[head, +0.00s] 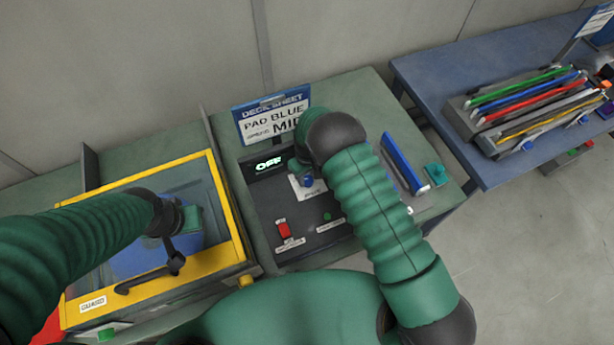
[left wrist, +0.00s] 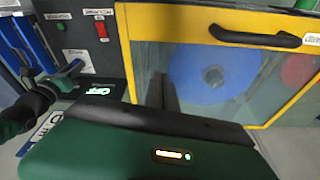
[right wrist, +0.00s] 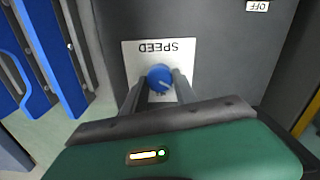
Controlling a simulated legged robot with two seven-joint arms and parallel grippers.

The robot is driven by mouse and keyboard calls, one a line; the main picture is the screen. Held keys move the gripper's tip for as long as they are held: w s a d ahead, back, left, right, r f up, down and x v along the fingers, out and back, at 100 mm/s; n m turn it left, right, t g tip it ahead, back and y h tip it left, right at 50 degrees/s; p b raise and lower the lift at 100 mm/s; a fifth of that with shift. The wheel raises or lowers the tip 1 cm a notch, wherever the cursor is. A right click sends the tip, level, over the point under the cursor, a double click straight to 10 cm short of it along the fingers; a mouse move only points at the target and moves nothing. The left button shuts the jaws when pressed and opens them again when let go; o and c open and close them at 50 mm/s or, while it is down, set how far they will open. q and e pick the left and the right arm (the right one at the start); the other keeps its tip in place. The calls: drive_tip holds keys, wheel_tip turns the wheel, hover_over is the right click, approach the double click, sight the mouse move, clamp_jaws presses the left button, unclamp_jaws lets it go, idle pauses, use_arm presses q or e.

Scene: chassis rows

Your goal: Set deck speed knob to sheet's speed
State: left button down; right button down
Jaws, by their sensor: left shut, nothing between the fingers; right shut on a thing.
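The blue speed knob (right wrist: 159,77) sits on a white plate marked SPEED (right wrist: 181,47); it also shows in the head view (head: 308,182). My right gripper (right wrist: 159,90) is shut on the knob, one finger on each side. A light pointer mark shows on the knob; I cannot read its setting. The deck sheet (head: 272,118) stands behind the panel and reads PAD BLUE and MID, its right end partly hidden by my right arm. The display (head: 268,164) reads OFF. My left gripper (left wrist: 165,95) is shut and empty in front of the guard window.
A yellow-framed guard (head: 225,200) with a black handle (head: 140,284) covers a blue disc at left. A red switch (head: 284,230) and green button (head: 327,216) sit low on the panel. Blue bars (head: 402,163) stand right of it. A blue table (head: 430,75) holds coloured bars.

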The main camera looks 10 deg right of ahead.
use_arm(q)
drive_tip(key=shift+s+b+x, duration=0.25)
drive_tip(key=shift+b+x, duration=0.75)
drive_tip(key=shift+x, duration=0.1)
use_arm(e)
drive_tip(key=shift+f+m, duration=0.15)
drive_tip(key=shift+m, duration=1.05)
use_arm(q)
drive_tip(key=shift+b+x, duration=0.8)
drive_tip(key=shift+x, duration=0.05)
use_arm(e)
drive_tip(key=m, duration=0.2)
drive_tip(key=shift+m, duration=0.4)
use_arm(q)
drive_tip(key=shift+s+f+b, duration=0.2)
drive_tip(key=shift+f+b, duration=0.5)
use_arm(e)
drive_tip(key=m, duration=0.3)
use_arm(q)
drive_tip(key=shift+d+f+b, duration=0.1)
drive_tip(key=shift+f+b, duration=0.25)
use_arm(e)
drive_tip(key=shift+r+m, duration=0.2)
drive_tip(key=shift+m, duration=1.4)
